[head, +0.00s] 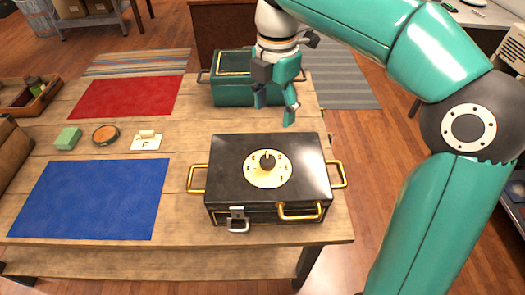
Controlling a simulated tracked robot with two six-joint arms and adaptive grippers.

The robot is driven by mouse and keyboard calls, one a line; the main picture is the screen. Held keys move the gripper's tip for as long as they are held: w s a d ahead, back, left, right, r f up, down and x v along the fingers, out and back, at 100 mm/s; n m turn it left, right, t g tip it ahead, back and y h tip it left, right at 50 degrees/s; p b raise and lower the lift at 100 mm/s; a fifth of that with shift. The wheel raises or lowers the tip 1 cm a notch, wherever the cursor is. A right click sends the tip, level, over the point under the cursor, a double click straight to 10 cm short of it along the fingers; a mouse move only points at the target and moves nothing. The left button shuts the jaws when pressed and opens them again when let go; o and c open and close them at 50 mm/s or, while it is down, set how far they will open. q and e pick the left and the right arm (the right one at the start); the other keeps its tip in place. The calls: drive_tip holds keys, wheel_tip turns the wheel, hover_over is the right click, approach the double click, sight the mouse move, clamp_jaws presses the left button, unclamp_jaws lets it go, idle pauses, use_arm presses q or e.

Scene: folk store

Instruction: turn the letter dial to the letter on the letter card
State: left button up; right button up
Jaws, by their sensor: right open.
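A black box (225,160) with gold handles stands at the front right of the wooden table. Its lid carries a cream letter dial (267,180) with a dark round knob (267,161) in the middle. Small letters ring the dial; I cannot read them surely, nor which one is selected. The letter card (146,144), a small white card on the left half of the table, seems to show "F". My right gripper (274,107) is open and empty, pointing down behind the black box, above and apart from the dial. My left gripper is not in view.
A teal box (232,92) stands behind my right gripper, partly hidden by it. A blue mat (90,200), red mat (125,98), green block (68,138), round orange-topped tin (105,134) and wooden tray (38,100) occupy the left side.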

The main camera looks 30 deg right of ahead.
sight(268, 159)
drive_tip(key=f, duration=0.5)
drive_tip(key=f+b, duration=0.1)
drive_tip(key=f, duration=0.4)
drive_tip(key=a+f, duration=0.1)
drive_tip(key=f, duration=0.4)
drive_tip(key=shift+w+f, duration=0.25)
drive_tip(key=shift+w, duration=0.05)
drive_tip(key=c, duration=1.1)
